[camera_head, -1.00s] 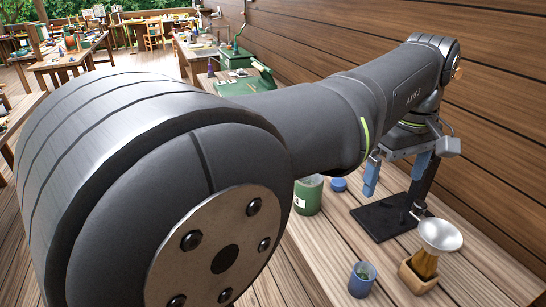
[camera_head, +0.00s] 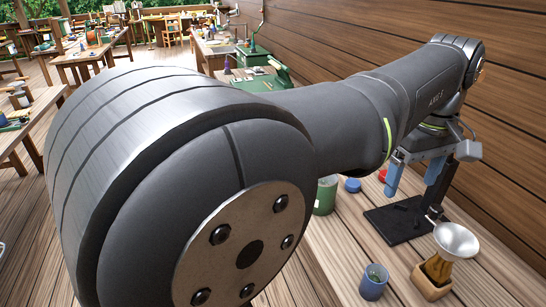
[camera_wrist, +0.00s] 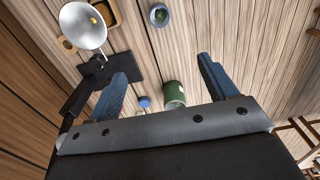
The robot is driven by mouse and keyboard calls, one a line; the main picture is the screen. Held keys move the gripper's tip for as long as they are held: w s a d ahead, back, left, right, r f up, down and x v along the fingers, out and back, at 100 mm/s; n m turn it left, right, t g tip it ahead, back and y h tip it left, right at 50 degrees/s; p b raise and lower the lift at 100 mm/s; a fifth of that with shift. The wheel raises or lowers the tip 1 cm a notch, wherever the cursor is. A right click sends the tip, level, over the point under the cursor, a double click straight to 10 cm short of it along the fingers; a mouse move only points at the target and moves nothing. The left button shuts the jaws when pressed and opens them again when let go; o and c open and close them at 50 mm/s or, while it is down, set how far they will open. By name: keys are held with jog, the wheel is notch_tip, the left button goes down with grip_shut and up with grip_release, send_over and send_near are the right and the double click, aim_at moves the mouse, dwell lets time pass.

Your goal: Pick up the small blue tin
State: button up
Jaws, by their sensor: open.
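A small blue tin (camera_head: 374,283), open at the top with something green inside, stands upright on the planks near the front in the head view. In the wrist view the tin (camera_wrist: 159,16) is at the top, beyond my fingertips. A low, round blue piece (camera_head: 352,185) lies farther back beside a larger green tin (camera_head: 326,195); I cannot tell whether it is a lid or a tin. It also shows between my fingers in the wrist view (camera_wrist: 144,103). My gripper (camera_head: 413,180) is open and empty, above the bench and apart from both blue things.
A black stand base (camera_head: 400,222) lies below my gripper. A small red piece (camera_head: 382,175) is partly hidden by my finger. A plank wall (camera_head: 510,110) borders the right. Planks left of the open tin are clear.

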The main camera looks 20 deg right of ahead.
jog(key=m, duration=0.6)
send_over(377, 272)
jog(key=s+a, duration=0.1)
notch_tip(377, 272, down, 8)
jog(key=f+m, duration=0.3)
jog(key=f, duration=0.4)
jog(key=f+m, duration=0.2)
jog(key=f, duration=0.5)
jog(key=a+f+m, duration=0.1)
jog(key=f+m, duration=0.2)
jog(key=f, duration=0.4)
jog(key=shift+s+m, duration=0.2)
jog(key=shift+m, duration=0.1)
jog(key=shift+s+f, duration=0.1)
jog(key=shift+f, duration=2.55)
jog(key=shift+d, duration=0.1)
jog(key=c, duration=1.1)
